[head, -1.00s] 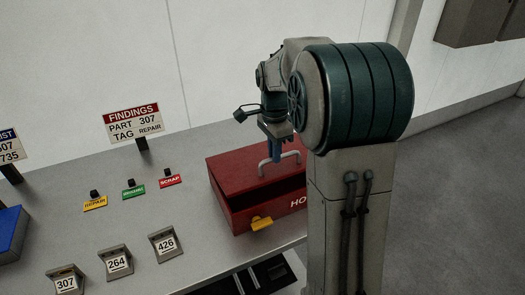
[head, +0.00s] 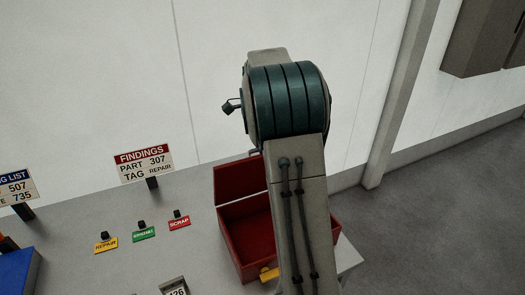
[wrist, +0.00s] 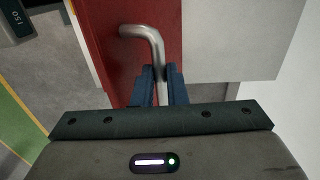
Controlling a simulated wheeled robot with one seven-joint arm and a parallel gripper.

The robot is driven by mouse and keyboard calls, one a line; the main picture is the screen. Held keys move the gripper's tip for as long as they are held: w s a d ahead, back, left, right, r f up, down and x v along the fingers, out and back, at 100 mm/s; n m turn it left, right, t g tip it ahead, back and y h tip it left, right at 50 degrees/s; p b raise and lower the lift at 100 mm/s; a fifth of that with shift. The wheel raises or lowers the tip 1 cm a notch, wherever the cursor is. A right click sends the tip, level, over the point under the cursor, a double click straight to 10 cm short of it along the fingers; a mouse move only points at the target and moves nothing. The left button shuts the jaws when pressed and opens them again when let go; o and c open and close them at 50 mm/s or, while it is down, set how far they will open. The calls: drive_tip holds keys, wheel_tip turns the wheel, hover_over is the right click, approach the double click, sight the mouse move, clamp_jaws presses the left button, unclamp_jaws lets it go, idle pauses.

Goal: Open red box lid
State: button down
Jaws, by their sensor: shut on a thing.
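The red box (head: 240,231) stands on the grey bench in the head view, partly hidden behind my arm. Its red lid (head: 241,179) is swung up at the back, and the dark inside of the box shows. A yellow latch (head: 268,273) is on the box's front. In the wrist view, my gripper (wrist: 160,72) has its two blue fingers closed around the bent metal lid handle (wrist: 149,38), with the red lid (wrist: 105,40) behind it. In the head view my arm hides the gripper and the handle.
REPAIR (head: 105,246), green (head: 143,234) and SCRAP (head: 179,223) tags stand left of the box. A FINDINGS sign (head: 145,165) is behind them. A numbered holder (head: 174,287) and a blue box (head: 18,272) are nearer the front. A wall rises behind the bench.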

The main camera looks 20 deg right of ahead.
drive_tip(key=w+f, duration=0.2)
drive_tip(key=w, duration=0.8)
drive_tip(key=shift+w+f, duration=0.25)
drive_tip(key=shift+w, duration=0.15)
drive_tip(key=c, duration=1.5)
unclamp_jaws()
drive_tip(key=shift+o, duration=0.2)
drive_tip(key=shift+w+r+p, duration=0.1)
drive_tip(key=shift+r+p, duration=0.05)
drive_tip(key=shift+p, duration=0.15)
drive_tip(key=shift+r, duration=0.1)
